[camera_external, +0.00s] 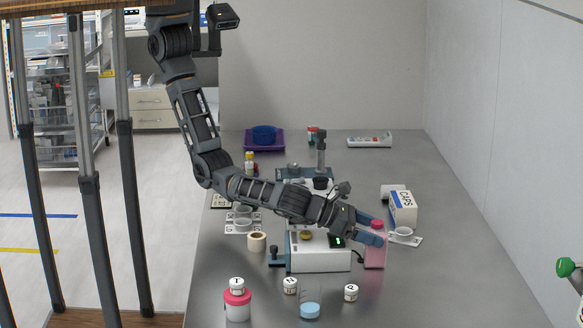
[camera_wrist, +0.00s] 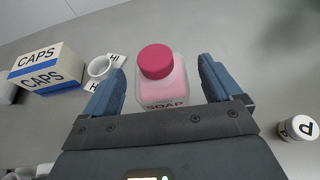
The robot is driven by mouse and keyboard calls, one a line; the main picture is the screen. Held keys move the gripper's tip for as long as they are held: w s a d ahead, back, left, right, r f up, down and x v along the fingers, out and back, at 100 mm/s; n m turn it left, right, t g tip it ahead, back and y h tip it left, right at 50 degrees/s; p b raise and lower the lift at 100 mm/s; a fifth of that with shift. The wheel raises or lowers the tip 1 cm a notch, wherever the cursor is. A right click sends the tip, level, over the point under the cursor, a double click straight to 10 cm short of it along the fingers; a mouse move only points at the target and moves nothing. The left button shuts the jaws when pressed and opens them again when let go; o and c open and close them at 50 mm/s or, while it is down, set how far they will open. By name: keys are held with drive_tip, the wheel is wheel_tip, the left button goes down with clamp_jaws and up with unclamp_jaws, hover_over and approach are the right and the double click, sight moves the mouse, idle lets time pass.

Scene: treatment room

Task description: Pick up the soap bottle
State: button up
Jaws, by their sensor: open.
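The soap bottle has a pink body and a deep pink cap. In the wrist view the soap bottle (camera_wrist: 151,92) stands between the two blue fingers of my gripper (camera_wrist: 158,90), with gaps showing on both sides, and the word SOAP is partly covered by the gripper body. In the external view the soap bottle (camera_external: 375,256) stands on the table at the right of a white device, and my open gripper (camera_external: 372,230) is at its upper part, with the fingers on either side. The near finger hides part of the bottle there.
A CAPS box (camera_external: 403,210) and a white cup (camera_external: 403,233) stand behind the bottle. The white device (camera_external: 318,260) is close on its left. Small lidded jars (camera_external: 351,293) stand in front. The table at the right (camera_external: 465,270) is clear.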

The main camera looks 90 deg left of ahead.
drive_tip(key=shift+c, duration=0.3)
drive_tip(key=c, duration=1.3)
drive_tip(key=shift+r, duration=0.1)
